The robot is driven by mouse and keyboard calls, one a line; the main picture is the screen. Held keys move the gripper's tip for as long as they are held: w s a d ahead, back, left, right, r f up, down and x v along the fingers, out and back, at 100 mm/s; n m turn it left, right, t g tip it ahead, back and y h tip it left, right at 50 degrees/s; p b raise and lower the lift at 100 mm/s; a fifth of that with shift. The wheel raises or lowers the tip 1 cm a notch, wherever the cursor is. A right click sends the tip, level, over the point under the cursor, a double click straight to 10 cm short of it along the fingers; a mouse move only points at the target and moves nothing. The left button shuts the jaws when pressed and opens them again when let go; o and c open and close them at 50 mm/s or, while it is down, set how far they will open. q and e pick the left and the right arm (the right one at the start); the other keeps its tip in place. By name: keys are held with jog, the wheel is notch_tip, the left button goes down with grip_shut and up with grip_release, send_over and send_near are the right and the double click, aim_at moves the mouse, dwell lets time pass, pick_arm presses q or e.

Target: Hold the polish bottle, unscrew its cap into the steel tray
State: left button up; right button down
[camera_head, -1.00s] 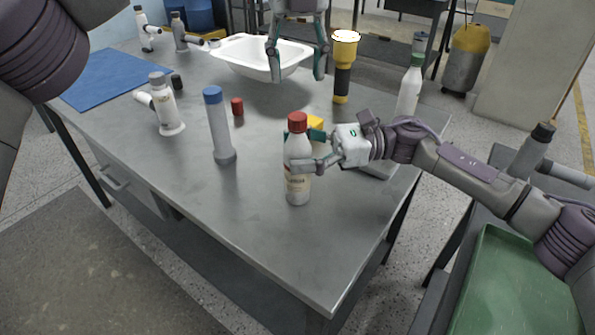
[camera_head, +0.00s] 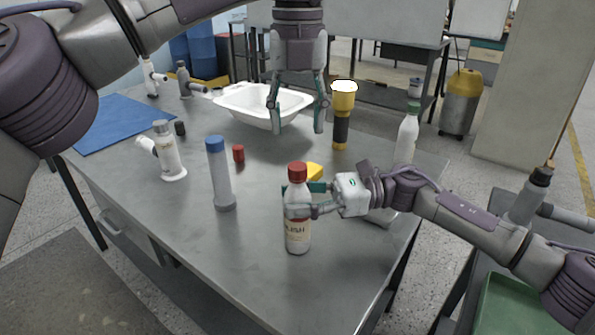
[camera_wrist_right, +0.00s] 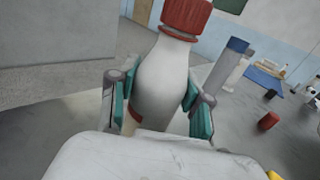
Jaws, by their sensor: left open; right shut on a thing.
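The polish bottle (camera_head: 297,233) is white with a red cap (camera_head: 297,170) and stands upright near the table's front edge. The cap is on it. My right gripper (camera_head: 302,199) is shut around the bottle's upper body, below the cap. In the right wrist view the bottle (camera_wrist_right: 158,85) sits between the teal finger pads, with the red cap (camera_wrist_right: 186,18) above them. My left gripper (camera_head: 298,118) is open and empty, pointing down, above and beyond the bottle. A grey edge (camera_head: 382,217) shows under my right arm; I cannot tell if it is the steel tray.
A blue-capped bottle (camera_head: 219,180) and a small red cap (camera_head: 238,153) stand left of the polish bottle. A white basin (camera_head: 240,108), a yellow-black flashlight (camera_head: 341,130) and a green-capped bottle (camera_head: 406,140) are farther back. A yellow object (camera_head: 314,171) is beside my right gripper. The front-left tabletop is clear.

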aim_at(298, 165)
pick_arm(q)
jog(key=m, duration=0.3)
jog(key=shift+m, duration=0.3)
jog(key=m, duration=0.4)
jog(key=shift+m, duration=0.3)
jog(key=m, duration=0.6)
jog(key=shift+m, duration=0.4)
jog(key=m, duration=1.3)
jog(key=shift+m, duration=0.4)
jog(key=m, duration=0.6)
jog(key=shift+m, duration=0.4)
jog(key=m, duration=0.8)
jog(key=shift+f, duration=4.05)
